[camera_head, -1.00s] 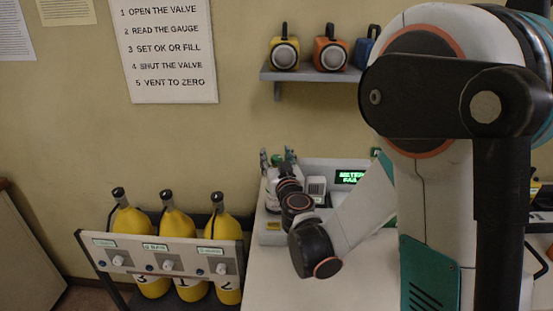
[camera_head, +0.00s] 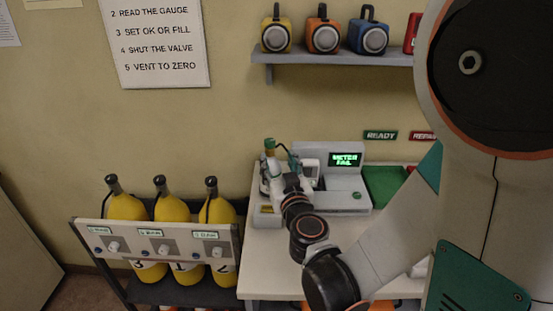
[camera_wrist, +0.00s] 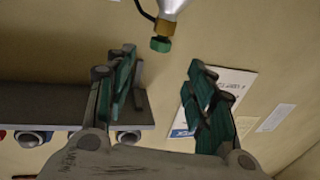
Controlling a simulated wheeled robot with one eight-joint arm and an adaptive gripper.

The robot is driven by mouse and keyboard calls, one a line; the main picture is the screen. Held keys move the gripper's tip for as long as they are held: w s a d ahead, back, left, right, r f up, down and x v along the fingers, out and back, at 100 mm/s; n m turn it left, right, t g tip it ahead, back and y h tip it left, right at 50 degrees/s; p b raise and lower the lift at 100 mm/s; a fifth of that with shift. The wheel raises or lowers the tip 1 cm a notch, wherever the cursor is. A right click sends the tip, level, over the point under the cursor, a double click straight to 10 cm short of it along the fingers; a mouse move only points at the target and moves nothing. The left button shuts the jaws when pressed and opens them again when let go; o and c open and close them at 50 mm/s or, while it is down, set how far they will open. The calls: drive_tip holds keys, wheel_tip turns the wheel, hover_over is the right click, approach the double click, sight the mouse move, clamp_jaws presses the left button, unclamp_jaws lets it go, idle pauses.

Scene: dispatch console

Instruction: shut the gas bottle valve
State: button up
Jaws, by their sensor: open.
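The gas bottle shows in the wrist view as a silver body (camera_wrist: 172,6) with a brass neck and a green valve knob (camera_wrist: 160,44). The knob lies beyond the fingertips, roughly midway between them, with no visible contact. In the head view the green knob (camera_head: 269,143) sits on a brass neck at the back left of the white bench (camera_head: 262,280). My gripper (camera_wrist: 162,62) is open and empty, with its teal fingers apart. In the head view it is partly hidden by my wrist and close to the bottle. How far the knob is turned cannot be told.
A console (camera_head: 330,195) with a lit meter screen (camera_head: 346,159) stands right of the bottle. A green tray (camera_head: 385,187) lies further right. Yellow cylinders (camera_head: 170,208) stand in a rack left of the bench. A wall shelf (camera_head: 330,56) carries several coloured lamp-like units.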

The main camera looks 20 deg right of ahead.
sight(269, 144)
drive_tip(key=shift+a, duration=0.15)
drive_tip(key=a+n+y, duration=0.2)
drive_tip(key=a+y, duration=0.2)
drive_tip(key=a, duration=0.4)
drive_tip(key=a+r+n+t+y+p, duration=0.15)
drive_tip(key=a+r+t, duration=0.35)
drive_tip(key=r, duration=0.5)
drive_tip(key=d+f+m+g+h, duration=0.75)
drive_tip(key=d+f+h, duration=0.2)
drive_tip(key=h, duration=0.25)
drive_tip(key=shift+t, duration=0.35)
drive_tip(key=x, duration=0.4)
drive_tip(key=b+x, duration=0.1)
drive_tip(key=x, duration=0.3)
drive_tip(key=b+x, duration=0.1)
drive_tip(key=x, duration=0.4)
drive_tip(key=shift+w+a+f, duration=0.1)
drive_tip(key=shift+w+a, duration=0.05)
drive_tip(key=shift+a, duration=0.3)
